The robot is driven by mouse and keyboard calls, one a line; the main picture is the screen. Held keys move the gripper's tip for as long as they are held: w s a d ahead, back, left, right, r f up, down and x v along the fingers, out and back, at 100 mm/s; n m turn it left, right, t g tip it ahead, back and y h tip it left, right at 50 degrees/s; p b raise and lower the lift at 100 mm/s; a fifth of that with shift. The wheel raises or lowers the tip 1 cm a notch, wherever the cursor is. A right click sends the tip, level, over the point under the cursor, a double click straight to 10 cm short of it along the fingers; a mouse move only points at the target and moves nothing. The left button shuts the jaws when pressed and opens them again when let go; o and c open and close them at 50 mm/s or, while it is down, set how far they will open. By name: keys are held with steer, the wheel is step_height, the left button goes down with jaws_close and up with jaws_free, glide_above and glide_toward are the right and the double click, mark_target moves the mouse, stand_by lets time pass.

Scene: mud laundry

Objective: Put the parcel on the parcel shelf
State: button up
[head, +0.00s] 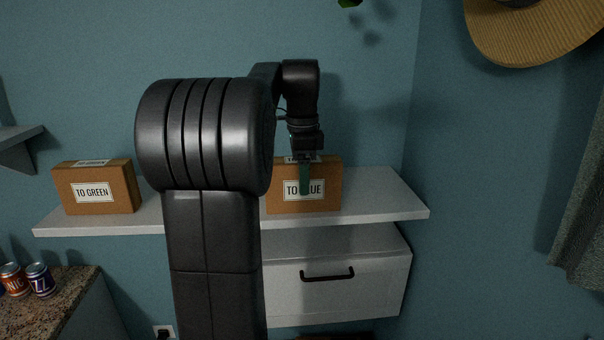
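A brown cardboard parcel labelled "TO BLUE" (328,197) sits upright on the white wall shelf (378,196), right of the middle. A second brown parcel labelled "TO GREEN" (95,190) sits on the same shelf at the left. My gripper (304,178) points down at the "TO BLUE" parcel. One greenish finger shows in front of its label and covers part of the lettering. The other finger is not visible, so I cannot tell whether the gripper is open or shut on the parcel. My arm hides the middle of the shelf.
A white drawer unit (290,289) with a dark handle is below the shelf. Cans (40,279) stand on a granite counter (55,310) at lower left. A straw hat (530,35) hangs at upper right. The shelf's right end is clear.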

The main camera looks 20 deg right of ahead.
steer(key=shift+r, duration=0.1)
steer(key=shift+r, duration=3.75)
steer(key=shift+f, duration=0.1)
steer(key=shift+f, duration=1.6)
